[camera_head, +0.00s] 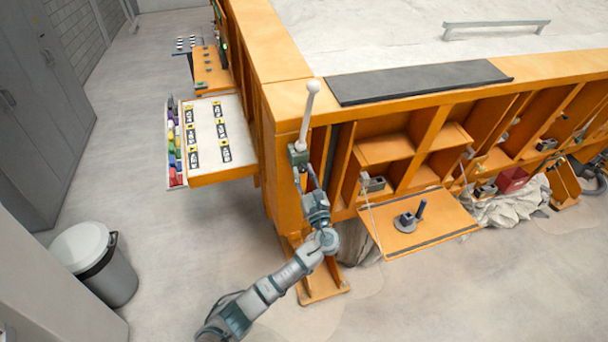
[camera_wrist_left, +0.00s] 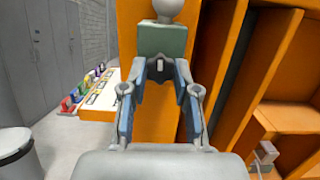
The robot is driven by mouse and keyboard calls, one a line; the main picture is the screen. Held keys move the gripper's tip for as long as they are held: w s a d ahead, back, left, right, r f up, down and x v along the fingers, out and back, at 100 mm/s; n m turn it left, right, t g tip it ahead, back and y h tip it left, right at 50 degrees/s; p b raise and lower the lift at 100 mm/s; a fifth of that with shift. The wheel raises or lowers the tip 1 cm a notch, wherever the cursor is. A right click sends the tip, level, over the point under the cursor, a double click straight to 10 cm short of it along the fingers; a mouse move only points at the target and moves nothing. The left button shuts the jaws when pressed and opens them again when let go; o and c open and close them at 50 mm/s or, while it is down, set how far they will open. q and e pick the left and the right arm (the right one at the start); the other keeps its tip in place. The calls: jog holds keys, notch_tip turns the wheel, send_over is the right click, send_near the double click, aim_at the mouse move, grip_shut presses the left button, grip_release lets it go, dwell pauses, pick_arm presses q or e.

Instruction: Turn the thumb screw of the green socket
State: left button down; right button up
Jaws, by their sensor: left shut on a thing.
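The green socket (camera_head: 298,155) is a small dull-green block on the front corner of the orange sandbed frame. In the left wrist view the socket (camera_wrist_left: 162,40) sits straight ahead, above the fingertips. A white rod with a ball top (camera_head: 308,110) stands up from it, slightly tilted. My left gripper (camera_head: 304,171) reaches up from below to the socket's underside. In the wrist view its fingers (camera_wrist_left: 161,68) stand either side of a small pale piece, the thumb screw (camera_wrist_left: 159,63), mostly hidden at the tips. The gripper is shut on it. My right gripper is not in view.
The orange frame (camera_head: 285,95) rises close behind my left gripper. A fold-down orange panel (camera_head: 440,235) with a dark round fixture lies to the right. A white-topped tray (camera_head: 208,115) with labels sticks out left. A bin (camera_head: 95,260) stands at lower left; the floor between is clear.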

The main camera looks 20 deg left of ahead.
pick_arm(q)
jog(key=c, duration=0.9)
grip_release()
jog(key=shift+w+f, duration=0.1)
jog(key=shift+f, duration=0.25)
jog(key=shift+r, duration=0.1)
jog(key=v, duration=1.2)
jog(key=shift+d, duration=0.1)
